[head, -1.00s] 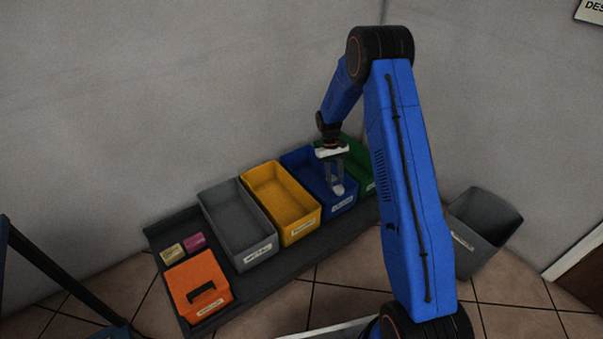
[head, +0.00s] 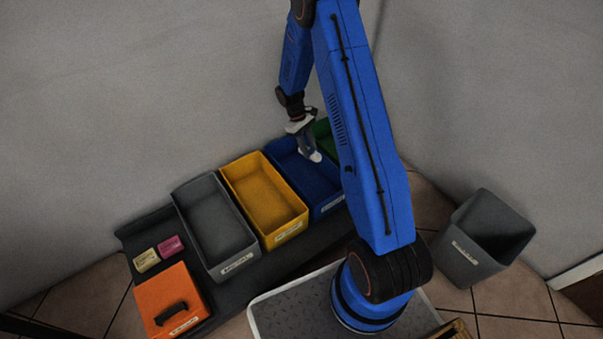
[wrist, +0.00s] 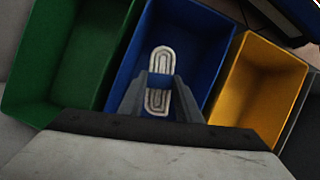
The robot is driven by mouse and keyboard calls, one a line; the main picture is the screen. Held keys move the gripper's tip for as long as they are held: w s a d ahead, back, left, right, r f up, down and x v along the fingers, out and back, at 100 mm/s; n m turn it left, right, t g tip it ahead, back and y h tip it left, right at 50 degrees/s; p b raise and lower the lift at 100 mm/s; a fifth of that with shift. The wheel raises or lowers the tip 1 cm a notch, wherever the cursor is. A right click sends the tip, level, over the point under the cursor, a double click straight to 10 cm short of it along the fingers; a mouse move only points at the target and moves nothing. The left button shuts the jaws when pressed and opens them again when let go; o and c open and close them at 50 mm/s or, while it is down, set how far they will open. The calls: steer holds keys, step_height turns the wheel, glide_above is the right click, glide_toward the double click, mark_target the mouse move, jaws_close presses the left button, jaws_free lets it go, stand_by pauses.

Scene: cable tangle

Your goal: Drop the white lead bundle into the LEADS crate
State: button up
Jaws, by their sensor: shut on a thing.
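The white lead bundle (wrist: 160,62) is a flat oval coil held between the two fingers of my gripper (wrist: 161,84) in the wrist view. In the head view its pale end (head: 315,156) shows at the fingertips of my gripper (head: 311,152). The gripper is shut on it and points down over the blue crate (head: 326,204), which lies behind the bundle in the wrist view (wrist: 211,40). The blue crate looks empty around the bundle. Its front label is too small to read. I cannot tell how far above the crate floor the bundle is.
A green crate (wrist: 70,50) and a yellow crate (head: 262,199) flank the blue one. A grey crate (head: 214,225), an orange box with a black handle (head: 172,296) and two small blocks (head: 171,245) stand further left. A grey bin (head: 484,240) stands right.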

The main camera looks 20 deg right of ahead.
steer(key=shift+f, duration=2.75)
steer(key=o, duration=1.2)
steer(key=shift+r, duration=0.15)
steer(key=v, duration=1.7)
steer(key=shift+s+r, duration=0.1)
